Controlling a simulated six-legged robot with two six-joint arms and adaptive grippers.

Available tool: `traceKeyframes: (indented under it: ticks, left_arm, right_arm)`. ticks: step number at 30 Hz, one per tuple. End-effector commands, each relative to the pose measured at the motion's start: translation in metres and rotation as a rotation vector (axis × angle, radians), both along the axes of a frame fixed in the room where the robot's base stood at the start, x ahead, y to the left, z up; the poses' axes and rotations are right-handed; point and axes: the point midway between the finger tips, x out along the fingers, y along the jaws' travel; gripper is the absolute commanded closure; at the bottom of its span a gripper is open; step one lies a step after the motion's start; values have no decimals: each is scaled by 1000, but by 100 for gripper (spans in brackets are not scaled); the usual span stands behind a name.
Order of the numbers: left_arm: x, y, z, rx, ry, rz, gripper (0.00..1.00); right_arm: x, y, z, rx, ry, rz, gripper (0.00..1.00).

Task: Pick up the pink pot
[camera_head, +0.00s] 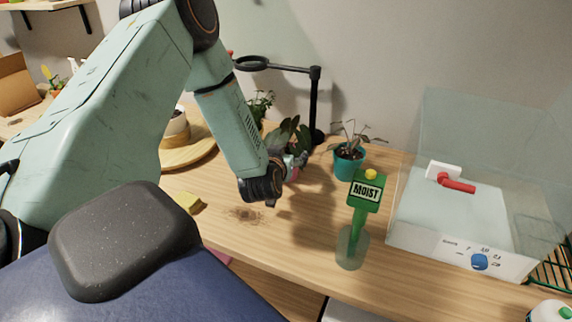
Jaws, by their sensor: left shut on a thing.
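My left arm reaches in from the left, and its gripper (297,163) is beyond the dark wrist, over the middle of the table. A small patch of the pink pot (294,173) shows beside the wrist. The dark-leaved plant (288,136) rises just above it. The gripper is shut on the pink pot; my wrist hides most of the pot and the fingers. I cannot tell whether the pot's base touches the table. My right gripper is not in view.
A teal potted plant (348,164) stands close on the right. A green moisture meter (366,192) stands in a clear holder in front. A clear-walled box (440,215) with a red handle is at right. A black lamp (315,105) stands behind. Spilled soil (245,215) and a yellow sponge (188,202) lie nearer.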

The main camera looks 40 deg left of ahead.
Motion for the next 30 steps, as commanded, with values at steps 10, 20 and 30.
traceKeyframes:
  ticks: [10,20,30]
  left_arm:
    - [1,1,15,0,-8,2,61]
    - [1,1,79,-1,-8,2,61]
    - [1,0,102,1,-3,0,61]
  right_arm:
    - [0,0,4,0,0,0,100]
    - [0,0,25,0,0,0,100]
    - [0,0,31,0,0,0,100]
